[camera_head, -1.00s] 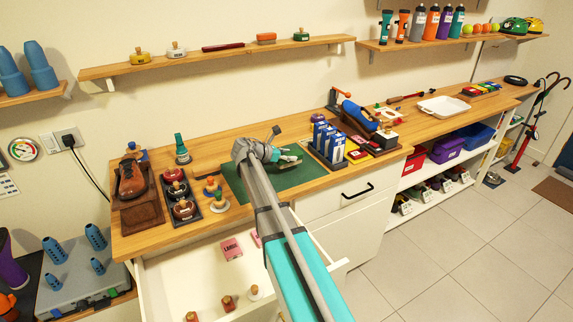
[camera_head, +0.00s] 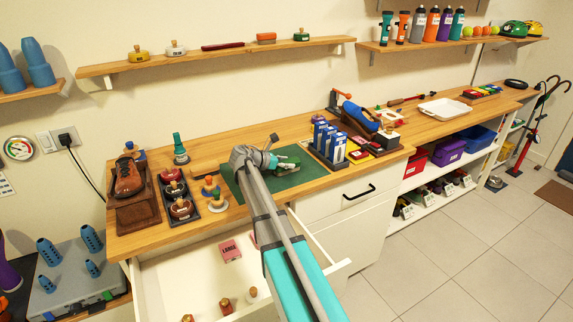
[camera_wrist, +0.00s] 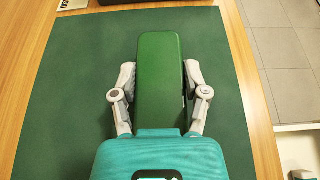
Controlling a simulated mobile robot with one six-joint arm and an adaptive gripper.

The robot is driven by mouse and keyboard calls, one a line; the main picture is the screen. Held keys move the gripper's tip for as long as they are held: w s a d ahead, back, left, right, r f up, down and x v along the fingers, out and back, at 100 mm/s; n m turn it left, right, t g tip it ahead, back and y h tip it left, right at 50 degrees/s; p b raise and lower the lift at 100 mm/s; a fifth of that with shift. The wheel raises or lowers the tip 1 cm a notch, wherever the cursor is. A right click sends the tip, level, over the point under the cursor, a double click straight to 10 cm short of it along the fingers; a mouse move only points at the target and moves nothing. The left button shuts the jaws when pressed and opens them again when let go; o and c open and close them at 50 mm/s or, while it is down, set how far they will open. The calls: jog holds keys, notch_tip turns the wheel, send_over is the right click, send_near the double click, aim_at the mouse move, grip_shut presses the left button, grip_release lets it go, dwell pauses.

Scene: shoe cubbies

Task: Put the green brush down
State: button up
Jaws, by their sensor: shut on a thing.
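The green brush (camera_wrist: 160,75) is a long block with a rounded far end. It lies between the two grey fingers of my gripper (camera_wrist: 160,92), which is shut on it. In the head view the brush (camera_head: 287,162) shows partly beside my wrist, over the green mat (camera_head: 308,176) on the wooden counter. The mat (camera_wrist: 70,95) spreads around the brush in the wrist view. The brush looks roughly level and low over the mat. I cannot tell whether its underside touches the mat. My arm hides part of the mat in the head view.
A box stand with blue-and-white packs (camera_head: 328,140) stands right of the mat. Polish tins (camera_head: 181,208) and a brown shoe on a block (camera_head: 128,178) stand to the left. An open drawer (camera_head: 185,270) is below the counter front. The mat around the brush looks clear.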

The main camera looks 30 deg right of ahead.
jog(key=shift+f, duration=0.15)
jog(key=o, duration=1.2)
jog(key=p+v, duration=0.2)
jog(key=v, duration=0.4)
jog(key=r+p+v, duration=0.1)
jog(key=p+v, duration=0.2)
jog(key=v, duration=0.3)
jog(key=shift+a+r, duration=0.15)
jog(key=shift+r, duration=0.05)
jog(key=shift+a+r+p, duration=0.1)
jog(key=shift+a+p, duration=0.25)
jog(key=shift+a, duration=0.15)
jog(key=s+a+f+m+y, duration=0.3)
jog(key=s+m, duration=0.3)
jog(key=s, duration=0.2)
jog(key=s+a+f+m+y, duration=0.4)
jog(key=s+a+m+y, duration=0.1)
jog(key=s, duration=0.4)
jog(key=s+a+f+m+y, duration=0.4)
jog(key=s+a+m+y, duration=0.1)
jog(key=s+m, duration=0.2)
jog(key=shift+s+f+y, duration=0.25)
jog(key=shift+s+y, duration=0.05)
jog(key=shift+s, duration=0.55)
